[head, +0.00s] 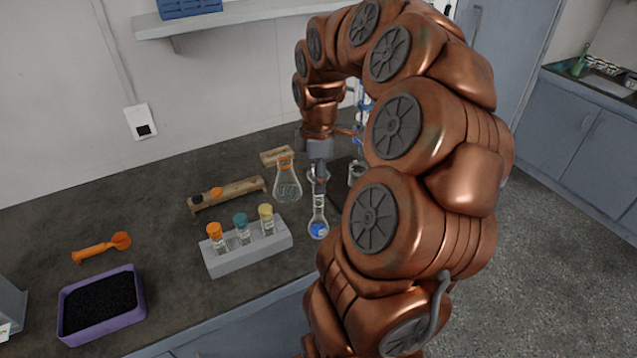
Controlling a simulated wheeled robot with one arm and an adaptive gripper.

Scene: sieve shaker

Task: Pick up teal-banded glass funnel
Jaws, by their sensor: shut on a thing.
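My gripper (318,190) is over the bench right of the middle and points down. It is shut on the narrow neck of a clear glass flask (318,228) with blue liquid at its round bottom. The flask looks upright; I cannot tell whether it touches the bench. I cannot make out a teal-banded glass funnel. My arm covers much of the right side of the bench, where clear glassware (356,172) is partly hidden.
A conical flask with an orange rim (287,182) stands just left of my gripper. A grey rack (250,257) holds capped vials in front. A wooden holder (228,196), an orange scoop (103,247) and a purple tray (68,318) of black grains are further left.

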